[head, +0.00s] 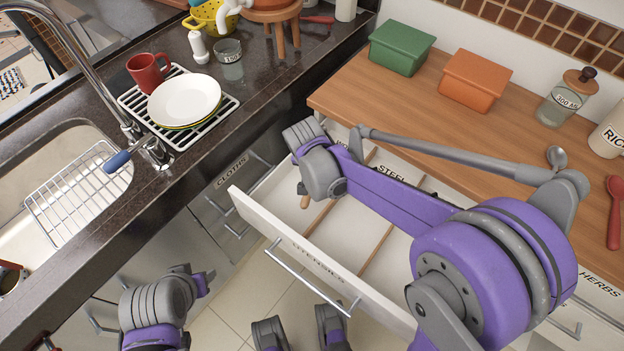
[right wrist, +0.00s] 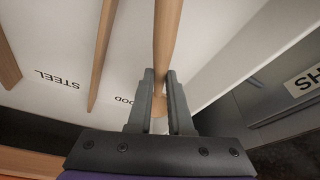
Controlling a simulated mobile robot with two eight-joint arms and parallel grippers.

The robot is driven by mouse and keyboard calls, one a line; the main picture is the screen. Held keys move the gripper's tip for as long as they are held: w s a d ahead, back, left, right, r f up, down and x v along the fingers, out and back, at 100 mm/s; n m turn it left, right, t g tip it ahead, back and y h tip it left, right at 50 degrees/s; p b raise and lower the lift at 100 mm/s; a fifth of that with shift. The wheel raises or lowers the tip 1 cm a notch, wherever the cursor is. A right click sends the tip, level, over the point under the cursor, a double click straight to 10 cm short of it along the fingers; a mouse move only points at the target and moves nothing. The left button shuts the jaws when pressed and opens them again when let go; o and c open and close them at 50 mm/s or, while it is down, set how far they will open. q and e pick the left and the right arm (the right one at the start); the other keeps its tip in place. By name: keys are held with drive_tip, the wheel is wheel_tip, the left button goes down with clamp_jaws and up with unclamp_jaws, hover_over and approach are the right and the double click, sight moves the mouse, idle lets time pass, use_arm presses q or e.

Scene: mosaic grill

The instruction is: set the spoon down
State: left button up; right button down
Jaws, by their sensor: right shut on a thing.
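The wooden spoon's handle (right wrist: 166,45) is between the fingers of my right gripper (right wrist: 160,90), which is shut on it. A small wooden piece of it (head: 304,199) shows below my right wrist in the head view; the rest is hidden. It is over the end compartment of the open utensils drawer (head: 290,246), beside the label ending in OOD. I cannot tell whether it touches the drawer floor. My left wrist is low at the left in the head view; its fingers cannot be made out.
Wooden dividers (right wrist: 101,55) split the drawer. A metal spoon (head: 556,158) and a red spoon (head: 614,212) lie on the wooden counter (head: 440,128), with green (head: 401,48) and orange (head: 474,80) boxes behind. White plates (head: 185,101) sit by the sink.

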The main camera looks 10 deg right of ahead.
drive_tip(key=shift+w+f+b, duration=0.1)
drive_tip(key=shift+f+b, duration=0.3)
drive_tip(key=shift+f, duration=2)
drive_tip(key=shift+f, duration=0.15)
drive_tip(key=c, duration=0.8)
unclamp_jaws()
drive_tip(key=shift+c, duration=0.2)
